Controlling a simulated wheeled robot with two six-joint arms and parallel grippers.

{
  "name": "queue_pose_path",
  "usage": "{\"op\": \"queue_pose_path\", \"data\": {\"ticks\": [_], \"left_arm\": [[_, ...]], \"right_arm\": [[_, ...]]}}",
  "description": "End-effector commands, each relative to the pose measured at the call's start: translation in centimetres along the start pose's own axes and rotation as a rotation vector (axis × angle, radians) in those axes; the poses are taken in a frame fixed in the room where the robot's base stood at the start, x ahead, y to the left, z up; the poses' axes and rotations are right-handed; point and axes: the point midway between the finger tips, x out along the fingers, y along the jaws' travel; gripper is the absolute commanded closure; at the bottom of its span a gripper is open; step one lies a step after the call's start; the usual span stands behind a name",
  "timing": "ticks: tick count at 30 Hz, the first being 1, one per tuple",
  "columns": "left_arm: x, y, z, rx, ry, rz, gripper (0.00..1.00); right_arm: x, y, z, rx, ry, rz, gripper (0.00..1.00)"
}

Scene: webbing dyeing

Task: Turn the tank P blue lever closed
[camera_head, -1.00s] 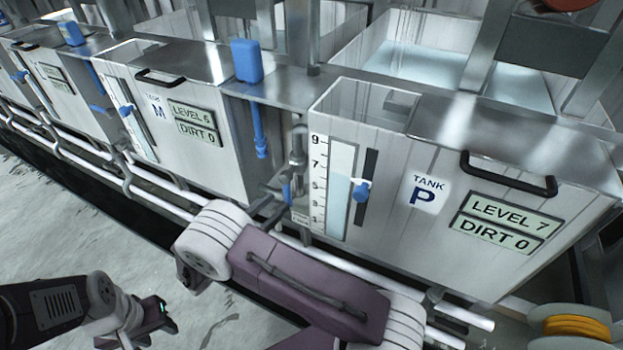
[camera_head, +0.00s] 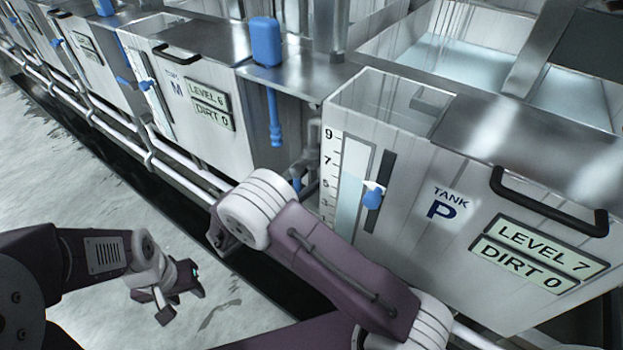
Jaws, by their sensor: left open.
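Tank P (camera_head: 440,225) is a grey metal tank at the right, labelled "TANK P". My left gripper (camera_head: 172,296) is open and empty at lower left, over the pale floor and well apart from the lever. My right arm crosses the lower middle in front of the tanks.
Tank M (camera_head: 190,130) stands to the left. White pipes (camera_head: 165,172) run along the front.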

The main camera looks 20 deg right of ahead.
Motion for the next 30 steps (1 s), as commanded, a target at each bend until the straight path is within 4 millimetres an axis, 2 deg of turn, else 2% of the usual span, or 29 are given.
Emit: {"op": "queue_pose_path", "data": {"ticks": [1,4,5,30], "left_arm": [[-0.02,0.00,0.00,0.000,0.000,0.000,0.59],[-0.02,-0.01,0.01,0.000,0.000,0.000,0.59],[-0.02,0.00,0.01,0.000,0.000,0.000,0.59],[0.00,0.00,0.00,0.000,0.000,0.000,0.59]], "right_arm": [[0.00,0.00,0.01,0.000,0.000,0.000,0.67],[0.00,-0.01,0.01,0.000,0.000,0.000,0.95],[0.01,-0.01,0.01,0.000,0.000,0.000,1.00],[0.07,-0.06,-0.05,-0.001,0.001,-0.002,1.00]]}}
